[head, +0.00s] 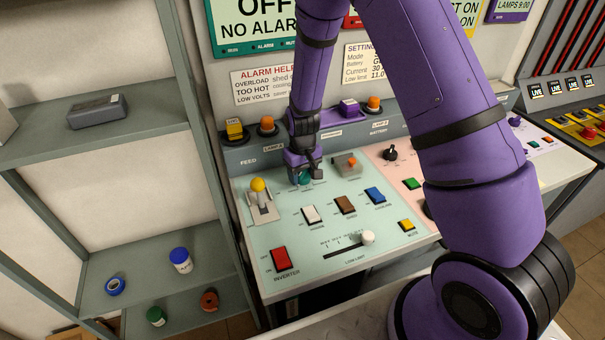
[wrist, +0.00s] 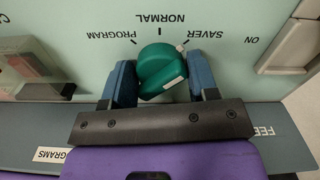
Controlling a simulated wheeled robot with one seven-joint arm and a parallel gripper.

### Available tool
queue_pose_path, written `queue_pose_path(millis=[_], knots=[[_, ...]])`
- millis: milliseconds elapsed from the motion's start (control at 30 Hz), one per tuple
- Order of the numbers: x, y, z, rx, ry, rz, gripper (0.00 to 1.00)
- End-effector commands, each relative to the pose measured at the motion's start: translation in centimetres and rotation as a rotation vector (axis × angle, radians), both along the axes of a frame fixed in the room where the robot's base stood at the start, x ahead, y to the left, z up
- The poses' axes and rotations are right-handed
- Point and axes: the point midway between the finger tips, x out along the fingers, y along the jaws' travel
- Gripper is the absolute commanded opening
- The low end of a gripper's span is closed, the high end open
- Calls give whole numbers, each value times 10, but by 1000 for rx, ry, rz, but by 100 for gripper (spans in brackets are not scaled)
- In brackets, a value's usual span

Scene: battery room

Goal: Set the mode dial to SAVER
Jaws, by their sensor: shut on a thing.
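The mode dial (wrist: 163,70) is a green knob with a white mark on its edge. Its printed labels PROGRAM, NORMAL and SAVER (wrist: 205,31) appear upside down in the wrist view. The white mark points to the SAVER side, at or very close to the SAVER tick. My gripper (wrist: 163,80) has its two blue-grey fingers on either side of the dial and is shut on it. In the head view my gripper (head: 304,174) reaches down to the back of the pale green panel, partly hiding the dial (head: 304,179).
Around the dial stand a yellow-knobbed lever (head: 259,187), an orange-topped switch (head: 349,163), and white (head: 312,215), brown (head: 346,205) and blue (head: 375,195) rockers. A red inverter switch (head: 280,259) and a slider (head: 367,237) sit nearer. Grey shelves (head: 130,138) stand left.

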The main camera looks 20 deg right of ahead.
Motion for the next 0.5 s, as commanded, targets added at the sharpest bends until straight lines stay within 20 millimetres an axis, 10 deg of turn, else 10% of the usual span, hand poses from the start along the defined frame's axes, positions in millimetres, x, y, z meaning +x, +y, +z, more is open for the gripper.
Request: queue_pose_path(millis=[133, 500], knots=[[1, 0, 0, 0, -2, 0, 74], [1, 0, 6, 1, -3, 1, 74]])
